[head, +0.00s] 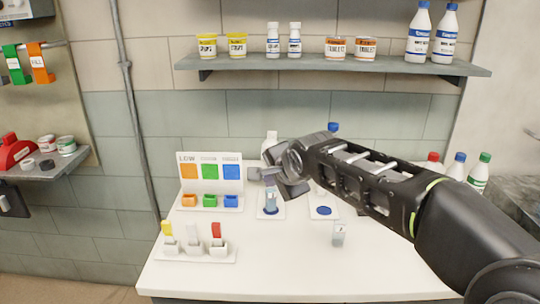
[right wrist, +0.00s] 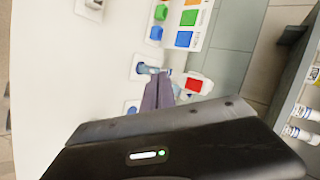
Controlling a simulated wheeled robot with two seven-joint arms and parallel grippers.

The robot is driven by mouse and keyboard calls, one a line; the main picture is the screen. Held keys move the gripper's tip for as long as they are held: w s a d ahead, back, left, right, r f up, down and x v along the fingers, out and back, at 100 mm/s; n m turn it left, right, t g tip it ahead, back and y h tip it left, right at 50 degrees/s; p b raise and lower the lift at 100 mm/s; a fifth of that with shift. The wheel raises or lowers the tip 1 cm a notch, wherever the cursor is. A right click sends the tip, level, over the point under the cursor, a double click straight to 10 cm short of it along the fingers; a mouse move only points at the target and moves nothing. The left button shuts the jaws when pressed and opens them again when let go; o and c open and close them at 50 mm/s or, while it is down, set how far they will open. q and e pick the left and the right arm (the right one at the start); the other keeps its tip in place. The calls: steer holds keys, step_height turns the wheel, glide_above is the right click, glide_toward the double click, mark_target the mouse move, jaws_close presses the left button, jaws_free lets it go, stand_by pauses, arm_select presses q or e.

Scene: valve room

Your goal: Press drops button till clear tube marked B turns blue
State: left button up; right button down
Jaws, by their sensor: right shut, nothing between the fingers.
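A clear tube (head: 270,199) with bluish contents stands upright on a white base, and it also shows in the right wrist view (right wrist: 147,68). Its marking is too small to read. A round blue button (head: 323,210) on a white plate is right of it, partly visible in the right wrist view (right wrist: 130,107). My right gripper (head: 254,174) is shut and empty above and behind the tube, pointing left. In the right wrist view its fingertips (right wrist: 158,79) are beside the tube. My left gripper is not in view.
A colour chart (head: 210,171) with orange, green and blue squares stands at the left, with matching blocks below. A tray with yellow, white and red-topped pieces (head: 195,250) is in front. A white bottle (right wrist: 193,83) stands behind the gripper.

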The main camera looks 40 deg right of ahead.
steer(key=shift+w, duration=0.1)
steer(key=w+d+p, duration=0.4)
steer(key=w+d, duration=0.1)
steer(key=w, duration=0.1)
steer(key=shift+w+d, duration=0.15)
steer(key=shift+w, duration=0.25)
steer(key=shift+w+d, duration=0.1)
steer(key=shift+w, duration=0.05)
stand_by(1.8)
steer(key=shift+w+d, duration=0.15)
steer(key=shift+w, duration=0.05)
